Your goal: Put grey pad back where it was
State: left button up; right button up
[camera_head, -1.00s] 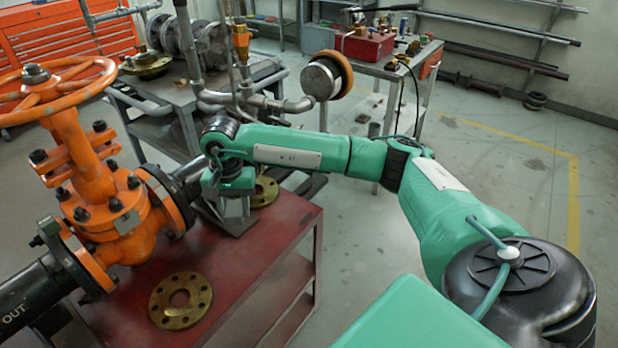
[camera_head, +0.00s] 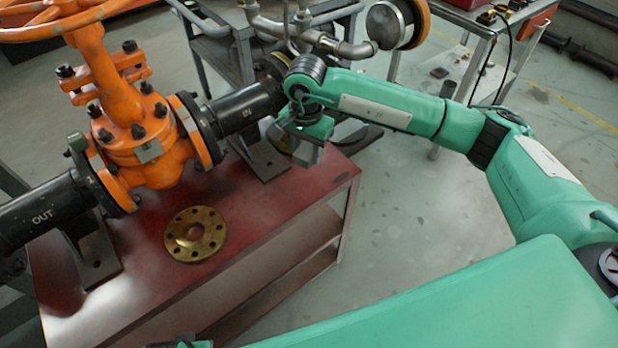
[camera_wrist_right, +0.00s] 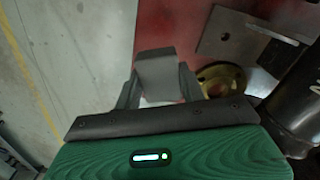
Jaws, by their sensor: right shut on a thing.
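My right gripper (camera_head: 306,154) is shut on a grey pad and holds it over the far right corner of the red table (camera_head: 240,281), beside the black IN pipe. In the right wrist view the grey pad (camera_wrist_right: 157,70) sits between the two grey fingers (camera_wrist_right: 157,85). In the head view the gripper and arm make the pad hard to tell from the fingers. A brass flange (camera_head: 195,235) lies on the table top. A second brass flange (camera_wrist_right: 224,76) lies near the gripper, partly hidden by a finger.
The orange gate valve (camera_head: 150,155) with black pipes (camera_head: 242,109) stands on the table's left side. A steel support foot (camera_wrist_right: 236,36) is beside the second flange. A grey trolley (camera_head: 215,50) stands behind. Open floor (camera_head: 420,220) lies right of the table.

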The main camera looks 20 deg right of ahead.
aim_at(307, 187)
notch_tip(307, 187, down, 11)
jog(key=shift+f, duration=0.15)
pick_arm(q)
jog(key=shift+f, duration=0.15)
jog(key=shift+f, duration=0.1)
pick_arm(e)
jog(key=shift+f, duration=0.1)
jog(key=o, duration=0.9)
pick_arm(q)
jog(key=shift+r, duration=0.45)
pick_arm(e)
jog(key=shift+o, duration=0.2)
notch_tip(307, 187, up, 4)
jog(key=shift+r, duration=0.15)
pick_arm(q)
jog(key=shift+w+r, duration=0.15)
jog(key=shift+r, duration=0.05)
pick_arm(e)
notch_tip(307, 187, up, 8)
jog(key=shift+f, duration=0.1)
